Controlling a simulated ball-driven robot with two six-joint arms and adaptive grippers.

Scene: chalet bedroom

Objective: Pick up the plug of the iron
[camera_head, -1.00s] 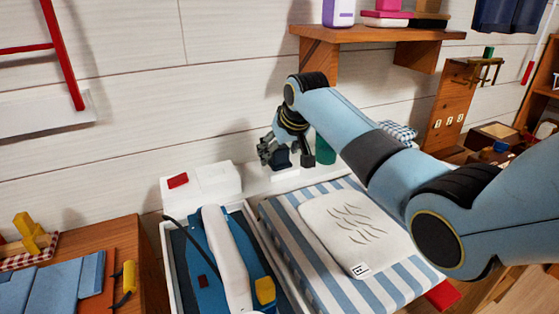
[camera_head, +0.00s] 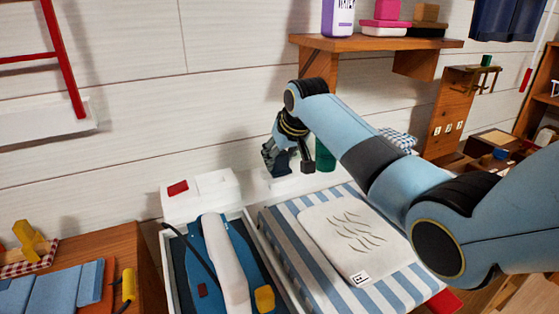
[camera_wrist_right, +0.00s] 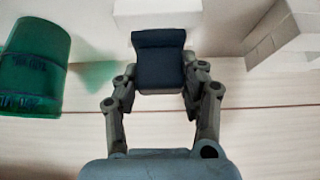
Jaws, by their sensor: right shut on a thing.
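The iron (camera_head: 225,262), with a blue body, a long white handle, a yellow part and a dark cord (camera_head: 185,238), lies in a white-rimmed tray (camera_head: 167,262) at lower middle of the head view. My right gripper (camera_head: 287,166) is at the wall end of the ledge, pointing down. In the right wrist view, my right gripper (camera_wrist_right: 158,88) is shut on a dark navy block, which appears to be the plug (camera_wrist_right: 160,62). Its fingers lie along both sides of it. Whether the block touches the white surface beyond is unclear. My left gripper is out of view.
A green can (camera_head: 325,155) stands close beside the right gripper; it also shows in the right wrist view (camera_wrist_right: 32,62). A striped board with a folded cloth (camera_head: 350,240) lies below my arm. A wooden shelf (camera_head: 375,43) juts from the wall above. A white box (camera_head: 212,195) stands left.

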